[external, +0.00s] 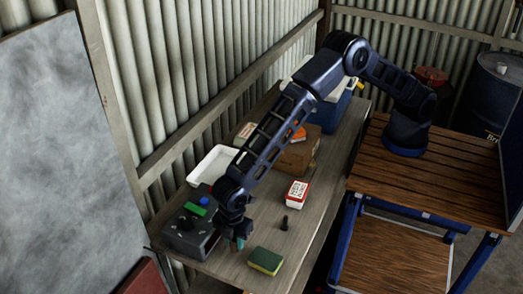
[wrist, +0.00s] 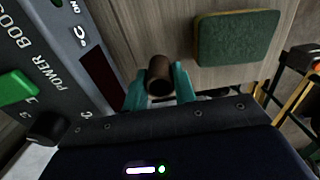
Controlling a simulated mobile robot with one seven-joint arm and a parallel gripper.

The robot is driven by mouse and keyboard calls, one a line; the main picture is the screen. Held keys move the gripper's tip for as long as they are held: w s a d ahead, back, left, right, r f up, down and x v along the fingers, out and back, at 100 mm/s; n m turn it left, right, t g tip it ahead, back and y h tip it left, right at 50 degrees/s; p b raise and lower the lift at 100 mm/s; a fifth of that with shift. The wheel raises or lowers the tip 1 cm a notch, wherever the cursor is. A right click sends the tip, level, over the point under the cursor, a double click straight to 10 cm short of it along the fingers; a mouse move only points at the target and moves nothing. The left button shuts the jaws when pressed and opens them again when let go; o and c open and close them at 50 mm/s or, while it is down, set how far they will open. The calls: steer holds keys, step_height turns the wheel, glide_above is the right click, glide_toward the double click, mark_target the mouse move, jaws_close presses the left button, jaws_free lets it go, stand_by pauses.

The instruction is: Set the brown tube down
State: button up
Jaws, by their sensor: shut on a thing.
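The brown tube (wrist: 160,75) is held between the teal fingers of my gripper (wrist: 158,88) in the wrist view. In the external view my gripper (external: 237,242) points down over the near end of the grey wooden bench (external: 236,267), between the dark power box and the sponge. The tube is too small and hidden to make out clearly there. I cannot tell whether its lower end touches the bench.
A dark power box (external: 190,235) with a green switch stands left of my gripper. A green and yellow sponge (external: 266,261) lies to the right. A small dark object (external: 284,223), a red and white box (external: 297,194), a white tray (external: 212,165) and a cardboard box (external: 298,152) stand farther back.

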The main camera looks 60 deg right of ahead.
steer(key=shift+f, duration=1.3)
steer(key=o, duration=1)
steer(key=shift+f, duration=0.1)
steer(key=shift+c, duration=0.2)
step_height(320, 180, up, 12)
